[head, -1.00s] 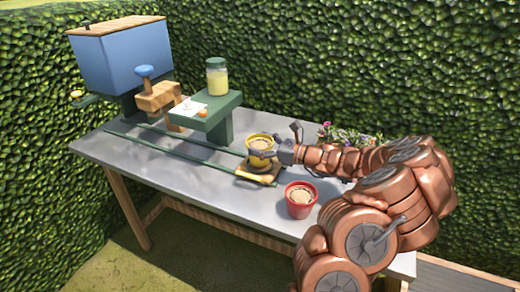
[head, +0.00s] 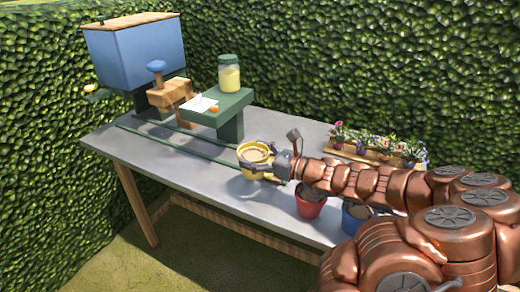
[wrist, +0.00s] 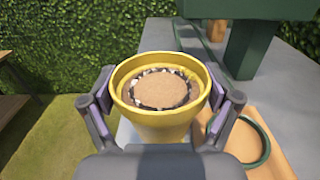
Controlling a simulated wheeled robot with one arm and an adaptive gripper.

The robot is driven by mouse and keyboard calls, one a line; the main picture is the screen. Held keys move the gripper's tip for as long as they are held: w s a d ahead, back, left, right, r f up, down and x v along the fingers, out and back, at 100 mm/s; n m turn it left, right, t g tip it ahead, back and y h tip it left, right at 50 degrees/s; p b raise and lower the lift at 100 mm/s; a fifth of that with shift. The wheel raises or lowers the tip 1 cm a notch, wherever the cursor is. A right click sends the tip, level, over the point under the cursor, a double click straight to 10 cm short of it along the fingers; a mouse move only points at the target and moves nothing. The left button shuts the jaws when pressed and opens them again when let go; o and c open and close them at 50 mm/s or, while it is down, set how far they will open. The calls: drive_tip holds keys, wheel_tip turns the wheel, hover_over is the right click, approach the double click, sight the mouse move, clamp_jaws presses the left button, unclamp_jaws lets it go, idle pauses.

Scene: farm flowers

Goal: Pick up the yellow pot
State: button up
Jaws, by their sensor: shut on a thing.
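The yellow pot (head: 257,158), filled with brown soil, is between the fingers of my gripper (head: 262,168). In the wrist view the yellow pot (wrist: 160,97) sits upright with a finger pad pressed on each side, so my gripper (wrist: 163,98) is shut on it. The pot appears raised over the front part of the table, in front of the green stand. Its lower part is partly hidden by my fingers in the head view.
A red pot (head: 310,202) and a blue pot (head: 357,217) stand on the grey table (head: 190,172), below my arm. A flower tray (head: 372,157) is at the back right. A green stand (head: 226,108) bears a jar (head: 229,75). Green rails (head: 170,145) run along the table.

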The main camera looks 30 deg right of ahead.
drive_tip(key=shift+s+a+r, duration=0.1)
drive_tip(key=shift+s+a, duration=0.4)
drive_tip(key=shift+a, duration=0.3)
drive_tip(key=shift+s+a+f+b, duration=0.1)
drive_tip(key=shift+a+f+b, duration=0.1)
drive_tip(key=shift+b, duration=0.4)
drive_tip(key=b, duration=0.3)
drive_tip(key=shift+s+a+b, duration=0.3)
drive_tip(key=shift+a, duration=0.1)
drive_tip(key=shift+s+a+r+b, duration=0.25)
drive_tip(key=shift+a+b, duration=0.2)
drive_tip(key=shift+b, duration=0.75)
drive_tip(key=shift+a, duration=0.1)
